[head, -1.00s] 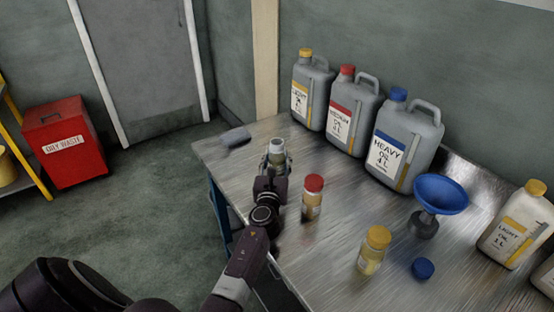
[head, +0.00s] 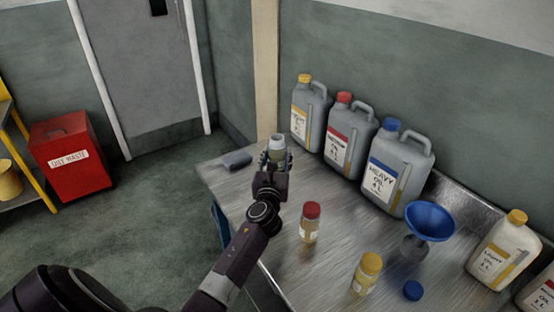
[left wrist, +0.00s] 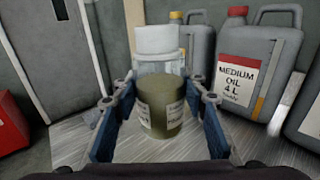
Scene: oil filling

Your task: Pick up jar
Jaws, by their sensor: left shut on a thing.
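In the left wrist view the jar (left wrist: 158,105) sits between the two blue-padded fingers (left wrist: 160,112). A red-capped jar (head: 310,224) and a yellow-capped jar (head: 366,275) stand on the table to the right of my left arm. My right gripper is out of view.
Grey oil cans with yellow (head: 309,115), red (head: 347,138) and blue (head: 395,172) caps line the wall. A blue funnel (head: 430,221) and pale oil bottles (head: 497,252) stand at right.

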